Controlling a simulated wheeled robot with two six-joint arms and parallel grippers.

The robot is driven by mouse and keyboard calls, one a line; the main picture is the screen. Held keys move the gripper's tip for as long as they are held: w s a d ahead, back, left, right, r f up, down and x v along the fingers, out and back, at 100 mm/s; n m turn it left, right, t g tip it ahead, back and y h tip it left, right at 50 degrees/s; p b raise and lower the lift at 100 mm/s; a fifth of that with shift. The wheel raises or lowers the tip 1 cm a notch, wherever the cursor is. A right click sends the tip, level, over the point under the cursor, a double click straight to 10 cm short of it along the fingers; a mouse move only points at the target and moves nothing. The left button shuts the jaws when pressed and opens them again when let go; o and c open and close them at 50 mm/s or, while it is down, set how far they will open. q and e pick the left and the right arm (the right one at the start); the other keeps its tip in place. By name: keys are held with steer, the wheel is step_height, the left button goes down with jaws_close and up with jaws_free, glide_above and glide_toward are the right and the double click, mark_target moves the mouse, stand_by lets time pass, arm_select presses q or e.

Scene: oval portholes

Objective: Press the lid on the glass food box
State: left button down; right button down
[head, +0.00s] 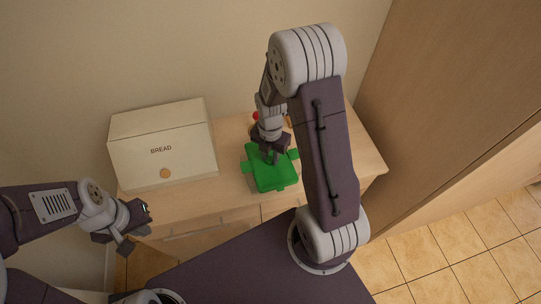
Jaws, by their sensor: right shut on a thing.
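The green lid (273,178), with tabs on its sides, is over the wooden cabinet top, near its front edge. My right gripper (270,159) points down at the middle of the lid and is shut on it. The glass food box cannot be made out; the lid and gripper cover the spot below. I cannot tell whether the lid rests on the box or is above it. My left gripper (139,226) is open and empty, in front of the cabinet at the left, well away from the lid.
A cream bread box (160,150) stands on the left of the cabinet top (228,190). A small red thing (256,115) shows partly behind my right wrist. A tall wooden panel (450,110) is at the right. The cabinet top right of the lid is partly hidden by my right arm.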

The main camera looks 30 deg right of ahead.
stand_by(0.4)
steer(key=c, duration=1.1)
jaws_free()
steer(key=o, duration=0.5)
step_height(320, 180, up, 7)
steer(key=p, duration=0.6)
steer(key=shift+p, duration=0.4)
steer(key=shift+c, duration=0.3)
